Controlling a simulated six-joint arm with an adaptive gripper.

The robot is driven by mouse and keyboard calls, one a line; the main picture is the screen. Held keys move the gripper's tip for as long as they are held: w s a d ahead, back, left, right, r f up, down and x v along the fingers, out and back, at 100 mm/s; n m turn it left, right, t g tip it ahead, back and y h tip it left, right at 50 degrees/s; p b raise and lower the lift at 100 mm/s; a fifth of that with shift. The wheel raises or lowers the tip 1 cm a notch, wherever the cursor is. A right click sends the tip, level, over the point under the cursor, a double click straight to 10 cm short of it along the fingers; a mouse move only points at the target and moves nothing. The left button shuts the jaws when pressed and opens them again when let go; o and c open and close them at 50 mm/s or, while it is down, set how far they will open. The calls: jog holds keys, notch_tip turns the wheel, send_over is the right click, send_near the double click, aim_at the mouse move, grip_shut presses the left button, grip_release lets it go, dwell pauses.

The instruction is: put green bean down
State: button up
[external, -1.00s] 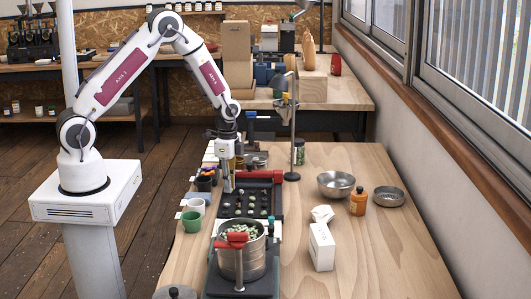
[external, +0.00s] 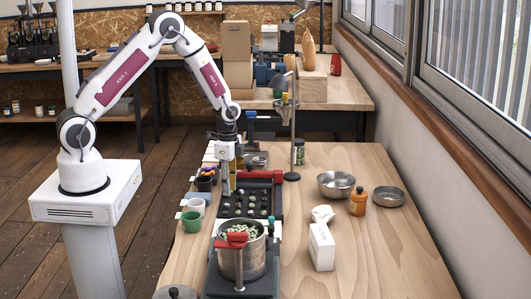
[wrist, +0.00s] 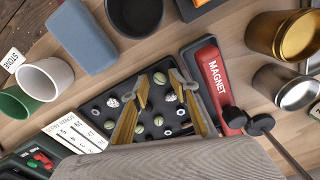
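Several small green beans, one at the tray's middle (wrist: 158,120), lie on a black tray (wrist: 98,103) with grey pieces among them. In the wrist view my gripper (wrist: 160,78) has two brass-coloured fingers spread apart over the tray, with no bean visibly pinched between them. In the external view my gripper (external: 229,191) points down at the tray's left side. Whether the tips touch the tray is hard to tell. A metal pot (external: 229,265) holding more green beans stands in front of the tray.
A red bar marked MAGNET (wrist: 213,80) lies along the tray's edge. White (wrist: 57,72) and green (external: 191,222) cups stand left of the tray. A metal stand (external: 293,140) rises behind it.

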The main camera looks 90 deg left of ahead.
aim_at(232, 191)
jog(key=shift+r, duration=0.1)
jog(key=shift+r, duration=1.05)
jog(key=r, duration=0.4)
jog(key=shift+w+d, duration=0.2)
jog(key=shift+w, duration=0.15)
jog(key=shift+r, duration=0.75)
jog(key=shift+r, duration=0.1)
